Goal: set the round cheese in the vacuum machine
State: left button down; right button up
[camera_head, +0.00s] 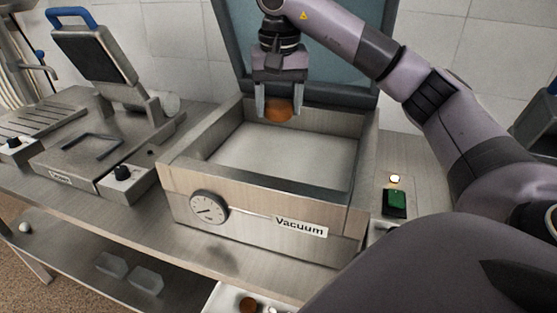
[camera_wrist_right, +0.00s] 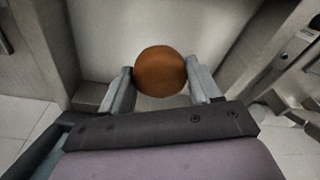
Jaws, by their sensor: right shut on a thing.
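The round cheese (camera_head: 279,109) is orange-brown and sits between the fingers of my right gripper (camera_head: 280,103), which is shut on it. In the right wrist view the cheese (camera_wrist_right: 160,71) is held between both fingertips of the gripper (camera_wrist_right: 163,82). The vacuum machine (camera_head: 190,183) is a metal box with a dial and a "Vacuum" label, and its lid (camera_head: 335,55) stands open at the back. The gripper holds the cheese over the back part of the machine's open chamber. My left gripper is not in view.
A machine with a raised dark plate and blue handle (camera_head: 92,48) stands to the left. A green-topped item (camera_head: 395,203) lies right of the vacuum machine. Clear containers (camera_head: 146,279) are on the lower shelf. A white tray (camera_head: 222,298) with a brown round thing shows at the bottom.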

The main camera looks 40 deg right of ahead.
aim_at(278, 166)
notch_tip(278, 166, down, 12)
jog(key=shift+r, duration=0.1)
dwell(0.5)
jog(key=shift+f, duration=0.25)
jog(key=o, duration=1.1)
jog(key=shift+r, duration=0.1)
jog(key=r, duration=0.8)
jog(key=s+a+r+p, duration=0.1)
jog(key=r, duration=0.3)
jog(key=shift+r, duration=0.1)
jog(key=shift+s, duration=0.1)
